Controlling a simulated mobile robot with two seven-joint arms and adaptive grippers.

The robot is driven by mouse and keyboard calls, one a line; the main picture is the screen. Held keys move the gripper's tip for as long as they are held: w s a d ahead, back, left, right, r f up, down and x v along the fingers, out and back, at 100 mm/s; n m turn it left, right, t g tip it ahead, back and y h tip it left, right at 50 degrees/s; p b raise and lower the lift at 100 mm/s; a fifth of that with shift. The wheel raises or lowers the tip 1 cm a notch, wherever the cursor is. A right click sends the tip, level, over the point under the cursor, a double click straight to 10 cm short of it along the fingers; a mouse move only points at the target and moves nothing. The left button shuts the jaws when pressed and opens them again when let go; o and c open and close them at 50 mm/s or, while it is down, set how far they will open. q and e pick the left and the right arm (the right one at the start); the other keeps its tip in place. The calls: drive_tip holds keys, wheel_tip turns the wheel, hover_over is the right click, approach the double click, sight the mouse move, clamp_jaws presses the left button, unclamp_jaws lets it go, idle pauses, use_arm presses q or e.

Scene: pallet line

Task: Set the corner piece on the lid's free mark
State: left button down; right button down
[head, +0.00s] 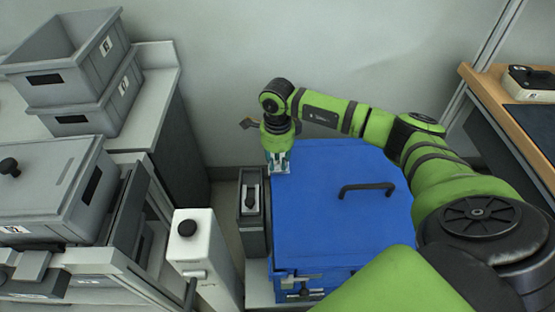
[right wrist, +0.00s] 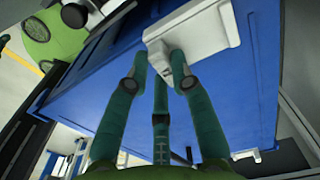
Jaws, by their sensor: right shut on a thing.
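The blue lid (head: 325,222) covers a large blue box and has a dark handle (head: 366,187). My right gripper (head: 276,166) is over the lid's far left corner, pointing down. In the right wrist view, the right gripper (right wrist: 160,72) is shut on the corner piece (right wrist: 203,28), a pale grey angular block. The blue lid (right wrist: 110,95) lies behind it. I cannot tell whether the piece touches the lid. In the head view the piece is mostly hidden by the fingers. I cannot make out any mark on the lid. My left gripper is not in view.
A narrow grey bin (head: 252,212) stands close against the box's left side. Grey crates (head: 70,70) stand on the left bench. A wooden-edged table (head: 520,135) is at the right. The wall is close behind the box.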

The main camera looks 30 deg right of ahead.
drive_tip(key=c, duration=1.1)
unclamp_jaws()
drive_tip(key=shift+r+p, duration=0.25)
drive_tip(key=shift+p, duration=0.1)
drive_tip(key=shift+r+b, duration=0.3)
drive_tip(key=shift+r, duration=6.05)
